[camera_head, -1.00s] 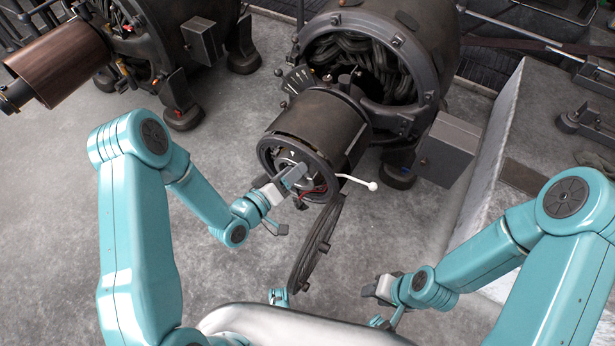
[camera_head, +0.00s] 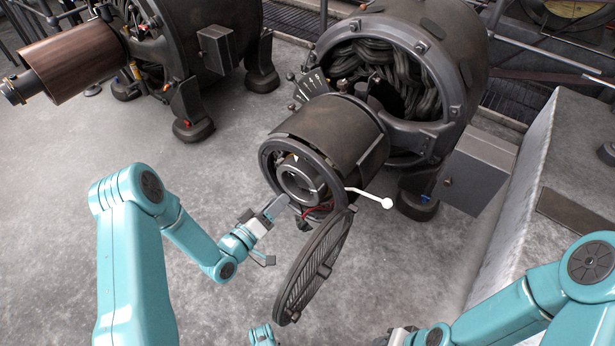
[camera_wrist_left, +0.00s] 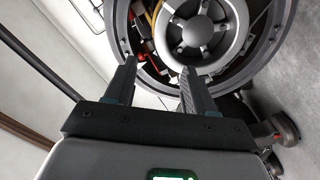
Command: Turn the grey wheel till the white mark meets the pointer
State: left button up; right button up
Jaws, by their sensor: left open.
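The grey wheel (camera_head: 299,180) is a ring with a hub, set inside the open round end of the dark cylinder of the middle dynamo (camera_head: 335,135). A small white triangle (camera_head: 296,158) shows at its top; I cannot tell whether it is the mark or the pointer. My left gripper (camera_head: 277,207) is open and empty, just in front and lower left of the opening, apart from the wheel. In the left wrist view the wheel's spoked hub (camera_wrist_left: 196,36) lies ahead of the open fingers. My right gripper (camera_head: 398,335) is mostly cut off at the bottom edge.
A round ribbed cover (camera_head: 314,266) hangs open below the opening. A white-knobbed lever (camera_head: 372,197) sticks out to the right. A numbered scale plate (camera_head: 312,85) sits above the cylinder. A second dynamo (camera_head: 190,50) stands back left. Clear floor lies to the left.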

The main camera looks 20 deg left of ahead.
aim_at(303, 177)
pick_arm(q)
jog(key=b+x, duration=0.3)
jog(key=x, duration=0.9)
jog(key=shift+w+d+f, duration=0.15)
jog(key=shift+w, duration=0.05)
jog(key=shift+w+d, duration=0.15)
jog(key=shift+w, duration=0.35)
grip_shut()
